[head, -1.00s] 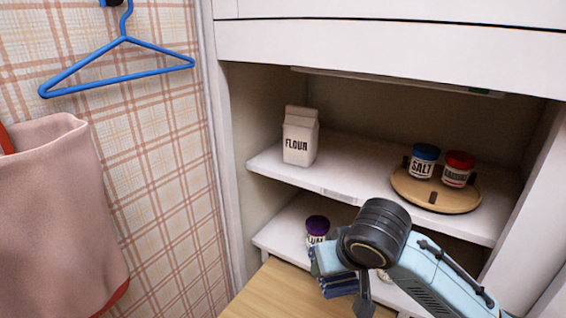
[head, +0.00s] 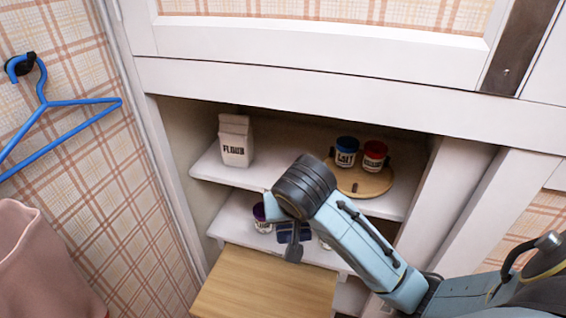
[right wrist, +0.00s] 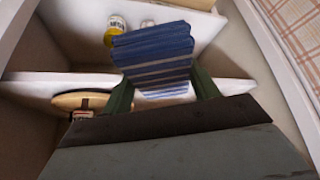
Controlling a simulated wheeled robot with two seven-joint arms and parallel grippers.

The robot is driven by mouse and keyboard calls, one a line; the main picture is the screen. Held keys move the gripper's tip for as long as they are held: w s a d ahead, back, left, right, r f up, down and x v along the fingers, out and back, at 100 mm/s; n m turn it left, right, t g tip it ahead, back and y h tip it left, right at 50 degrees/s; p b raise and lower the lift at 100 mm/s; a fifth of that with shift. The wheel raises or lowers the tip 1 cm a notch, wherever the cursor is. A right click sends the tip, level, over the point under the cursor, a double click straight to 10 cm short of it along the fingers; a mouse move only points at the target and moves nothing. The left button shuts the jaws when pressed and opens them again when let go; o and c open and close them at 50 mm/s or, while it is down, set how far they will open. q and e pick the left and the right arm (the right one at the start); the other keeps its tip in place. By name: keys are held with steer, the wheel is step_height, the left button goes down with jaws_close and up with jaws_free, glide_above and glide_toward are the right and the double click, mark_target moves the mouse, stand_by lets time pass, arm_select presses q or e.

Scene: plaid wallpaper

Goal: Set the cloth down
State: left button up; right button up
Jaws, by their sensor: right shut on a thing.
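The cloth (right wrist: 152,52) is a folded blue stack with paler stripes. My right gripper (right wrist: 162,88) is shut on it, with a green finger on either side. In the head view a dark blue bit of the cloth (head: 290,235) shows behind my right wrist, at the lower shelf (head: 236,215). I cannot tell whether the cloth touches that shelf. My right arm comes in from the right and hides much of the cloth. My left gripper is not in view.
A purple-lidded jar (head: 261,222) stands on the lower shelf beside the cloth. Above are a flour carton (head: 236,141) and a round wooden tray (head: 352,186) with a salt jar (head: 345,154) and a red-lidded jar (head: 374,157). A wooden surface (head: 262,288) lies in front. A blue hanger (head: 60,103) hangs left.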

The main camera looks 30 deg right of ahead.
steer(key=w+d, duration=0.2)
steer(key=w, duration=0.2)
steer(key=w+d+p, duration=0.1)
steer(key=w+d, duration=0.1)
steer(key=w, duration=0.3)
steer(key=w+d, duration=0.2)
steer(key=w, duration=0.2)
steer(key=shift+w+d, duration=0.15)
steer(key=shift+d, duration=0.2)
steer(key=w, duration=0.1)
steer(key=w+d+p, duration=0.1)
steer(key=shift+w+d, duration=0.2)
steer(key=shift+w, duration=0.2)
steer(key=shift+f, duration=0.75)
steer(key=shift+s, duration=0.1)
steer(key=shift+f, duration=0.15)
steer(key=o, duration=0.9)
